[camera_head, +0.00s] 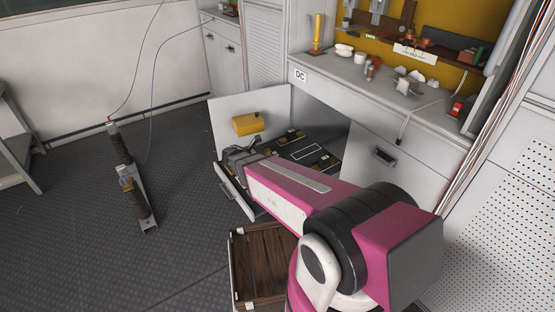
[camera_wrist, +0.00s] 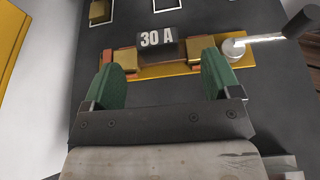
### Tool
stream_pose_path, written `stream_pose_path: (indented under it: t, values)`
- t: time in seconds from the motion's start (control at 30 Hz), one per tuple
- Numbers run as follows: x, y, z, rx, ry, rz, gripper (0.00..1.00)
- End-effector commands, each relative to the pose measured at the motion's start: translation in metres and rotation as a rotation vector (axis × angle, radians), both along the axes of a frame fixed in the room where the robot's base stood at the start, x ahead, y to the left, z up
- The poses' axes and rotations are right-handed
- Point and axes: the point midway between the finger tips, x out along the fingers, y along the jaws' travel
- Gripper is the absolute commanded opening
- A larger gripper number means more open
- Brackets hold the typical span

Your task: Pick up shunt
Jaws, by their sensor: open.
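The shunt (camera_wrist: 185,62) lies on a dark panel in the wrist view, a yellow-brass bar with blocks and a dark label reading "30 A". My gripper (camera_wrist: 160,78) is open in the wrist view, its two green-padded fingers pointing at the bar. The fingertips overlap the near edge of the bar in the picture; whether they touch it I cannot tell. In the head view my gripper (camera_head: 240,156) is over the open drawer, and the shunt cannot be made out there.
A metal lever or rod (camera_wrist: 270,38) with a round end meets the bar's right end. The open drawer (camera_head: 236,192) holds dark panels. A yellow box (camera_head: 248,124) is on the cabinet door behind. A wooden crate (camera_head: 232,262) stands below my arm.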

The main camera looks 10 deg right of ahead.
Motion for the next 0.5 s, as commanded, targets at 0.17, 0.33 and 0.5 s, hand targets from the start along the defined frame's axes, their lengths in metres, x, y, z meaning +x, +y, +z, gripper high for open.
stream_pose_path:
  t: [0.17, 0.33, 0.5]
  values:
    - [0.010, -0.022, -0.010, -0.001, -0.001, -0.001, 0.83]
    - [0.013, -0.029, -0.013, 0.000, 0.000, -0.001, 0.83]
    - [0.022, -0.045, -0.021, 0.000, 0.001, -0.002, 0.83]
